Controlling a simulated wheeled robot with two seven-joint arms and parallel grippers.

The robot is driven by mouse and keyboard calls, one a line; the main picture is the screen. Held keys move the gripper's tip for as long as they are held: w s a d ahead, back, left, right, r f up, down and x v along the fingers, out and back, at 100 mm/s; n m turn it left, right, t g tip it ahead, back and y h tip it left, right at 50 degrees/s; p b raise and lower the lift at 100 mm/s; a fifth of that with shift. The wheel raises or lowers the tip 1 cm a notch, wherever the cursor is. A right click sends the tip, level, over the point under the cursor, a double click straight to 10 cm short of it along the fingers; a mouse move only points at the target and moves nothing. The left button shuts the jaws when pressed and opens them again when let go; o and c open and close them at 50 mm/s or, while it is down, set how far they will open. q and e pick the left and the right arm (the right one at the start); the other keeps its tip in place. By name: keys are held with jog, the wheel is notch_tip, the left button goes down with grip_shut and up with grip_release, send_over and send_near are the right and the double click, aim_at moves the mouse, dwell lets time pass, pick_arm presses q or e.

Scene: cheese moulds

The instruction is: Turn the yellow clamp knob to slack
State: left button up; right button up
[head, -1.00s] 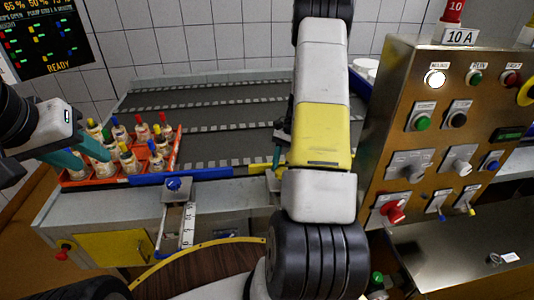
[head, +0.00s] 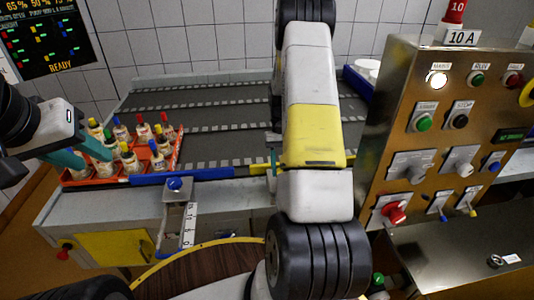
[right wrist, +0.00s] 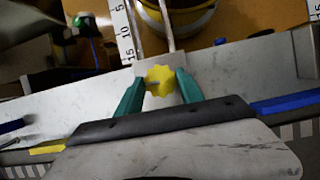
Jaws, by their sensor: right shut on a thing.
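The yellow clamp knob (right wrist: 160,80) is star-shaped and sits on a metal plate beside two rods and a scale in the right wrist view. My right gripper (right wrist: 161,89) has its teal fingers on either side of the knob and is shut on it. In the head view my right arm hides the knob; only a bit of a teal finger (head: 273,158) shows. My left gripper (head: 82,158) is at the left by the bottle crate, its teal fingers spread apart and nothing seen between them.
An orange crate (head: 75,181) of bottles with coloured caps stands at the left of the conveyor (head: 215,118). A control panel (head: 395,140) with buttons and switches stands close to the right of my arm.

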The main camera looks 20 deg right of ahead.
dwell(0.6)
jog(key=o, duration=1.4)
jog(key=v, duration=0.7)
jog(key=shift+w+r, duration=0.2)
jog(key=shift+r, duration=0.15)
